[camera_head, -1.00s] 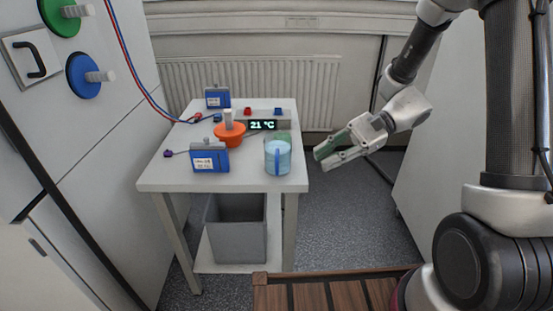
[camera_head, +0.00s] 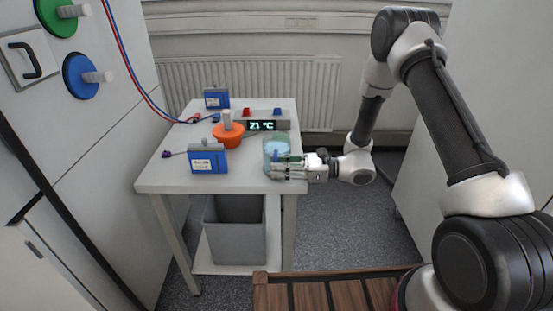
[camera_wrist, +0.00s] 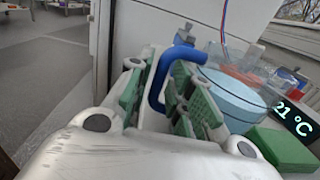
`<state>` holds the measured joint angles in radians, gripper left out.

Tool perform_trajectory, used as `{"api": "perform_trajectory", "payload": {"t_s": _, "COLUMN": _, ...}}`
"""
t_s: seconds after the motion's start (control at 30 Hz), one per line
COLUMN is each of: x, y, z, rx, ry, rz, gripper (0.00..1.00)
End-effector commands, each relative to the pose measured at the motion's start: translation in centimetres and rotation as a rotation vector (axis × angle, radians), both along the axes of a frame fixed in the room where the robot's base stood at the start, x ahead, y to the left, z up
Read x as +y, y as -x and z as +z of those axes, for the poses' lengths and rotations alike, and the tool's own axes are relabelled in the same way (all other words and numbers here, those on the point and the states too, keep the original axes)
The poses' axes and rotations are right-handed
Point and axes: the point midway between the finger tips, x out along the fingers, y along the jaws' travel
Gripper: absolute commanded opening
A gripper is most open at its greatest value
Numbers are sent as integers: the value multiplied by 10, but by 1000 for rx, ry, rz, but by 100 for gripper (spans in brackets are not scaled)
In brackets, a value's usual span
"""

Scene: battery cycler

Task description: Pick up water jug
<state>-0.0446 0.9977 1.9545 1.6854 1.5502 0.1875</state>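The water jug (camera_head: 270,147) is a clear beaker-like vessel with light blue water and a blue handle. It stands upright near the right edge of the white table (camera_head: 165,178). My gripper (camera_head: 284,168) is level with the jug at its near right side, partly covering it in the head view. In the wrist view my gripper (camera_wrist: 165,100) has its green-padded fingers on either side of the blue handle (camera_wrist: 160,78), with a gap still showing between them. The water surface of the jug (camera_wrist: 232,98) shows just beyond the fingers. Firm contact with the handle cannot be seen.
A display unit (camera_head: 262,125) stands behind the jug, with a green block (camera_wrist: 285,150) close by. An orange container (camera_head: 228,135) and a blue labelled box (camera_head: 208,159) stand to the left. A grey bin (camera_head: 236,230) sits below the table.

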Motion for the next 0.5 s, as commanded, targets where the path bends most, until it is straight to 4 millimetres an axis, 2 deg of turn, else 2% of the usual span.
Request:
{"api": "perform_trajectory", "payload": {"t_s": 0.1, "x": 11, "y": 0, "z": 0, "rx": 1, "ry": 1, "rz": 1, "gripper": 22}}
{"api": "perform_trajectory", "payload": {"t_s": 0.33, "x": 12, "y": 0, "z": 0, "rx": 1, "ry": 1, "rz": 0, "gripper": 22}}
{"api": "perform_trajectory", "payload": {"t_s": 0.47, "x": 12, "y": 0, "z": 0, "rx": 1, "ry": 1, "rz": 0, "gripper": 0}}
{"api": "perform_trajectory", "payload": {"t_s": 0.5, "x": 12, "y": 0, "z": 0, "rx": 1, "ry": 1, "rz": 0, "gripper": 0}}
